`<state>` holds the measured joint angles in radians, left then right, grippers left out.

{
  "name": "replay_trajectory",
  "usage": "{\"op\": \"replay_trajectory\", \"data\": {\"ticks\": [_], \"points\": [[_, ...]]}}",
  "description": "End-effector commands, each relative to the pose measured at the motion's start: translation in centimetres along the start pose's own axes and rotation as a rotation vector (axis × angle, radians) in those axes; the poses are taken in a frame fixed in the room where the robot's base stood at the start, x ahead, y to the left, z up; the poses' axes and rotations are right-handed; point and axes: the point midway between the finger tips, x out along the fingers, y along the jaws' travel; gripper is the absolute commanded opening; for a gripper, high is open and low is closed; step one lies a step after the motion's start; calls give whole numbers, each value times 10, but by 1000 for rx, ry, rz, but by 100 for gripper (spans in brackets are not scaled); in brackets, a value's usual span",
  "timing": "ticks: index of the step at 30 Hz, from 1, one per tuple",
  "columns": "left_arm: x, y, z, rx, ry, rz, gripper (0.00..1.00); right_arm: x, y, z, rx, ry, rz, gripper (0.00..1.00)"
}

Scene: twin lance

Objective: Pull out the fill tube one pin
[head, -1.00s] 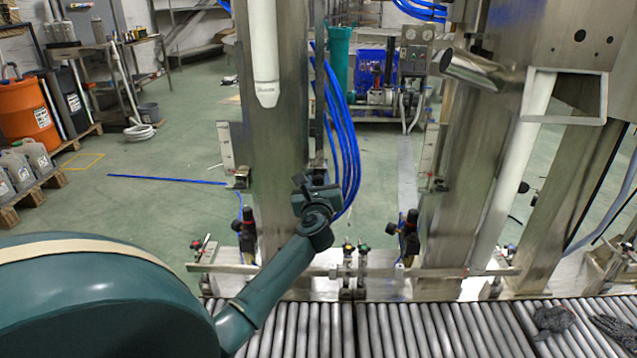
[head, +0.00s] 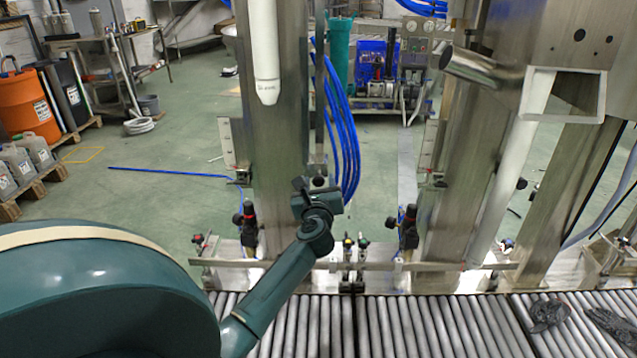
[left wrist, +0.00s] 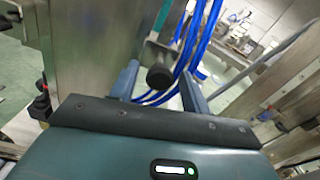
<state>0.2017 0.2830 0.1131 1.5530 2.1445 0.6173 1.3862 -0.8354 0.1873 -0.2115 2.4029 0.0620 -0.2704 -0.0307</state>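My left gripper (head: 318,192) is in front of the right edge of the left steel column (head: 280,130), beside the blue hoses. In the left wrist view my left gripper (left wrist: 160,88) has its two fingers apart. A round black knob (left wrist: 160,77), which looks like the pin's head, shows between the fingers with a gap on each side. I cannot tell how deep it sits between them. A white tube (head: 264,50), likely fill tube one, hangs in front of the left column, above my gripper. My right gripper is not in view.
Blue hoses (head: 345,140) run down close to the gripper's right. A steel rail with small valves (head: 348,250) crosses below, above the roller conveyor (head: 400,325). Dark gloves (head: 548,314) lie on the rollers at right. A second column (head: 450,190) stands to the right.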

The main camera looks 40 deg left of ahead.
Motion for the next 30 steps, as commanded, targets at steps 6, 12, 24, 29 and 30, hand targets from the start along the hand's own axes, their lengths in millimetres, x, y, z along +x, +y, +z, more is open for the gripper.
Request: {"op": "replay_trajectory", "data": {"ticks": [6,12,24,29,30], "points": [[1,0,1,-1,-1,1,50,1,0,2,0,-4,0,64],[-11,0,0,-1,1,0,50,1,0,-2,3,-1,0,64],[-96,0,0,-2,3,1,50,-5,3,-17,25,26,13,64],[-120,1,0,-2,1,1,50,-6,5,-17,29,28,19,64],[-124,1,0,-1,2,1,50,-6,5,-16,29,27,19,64]]}}
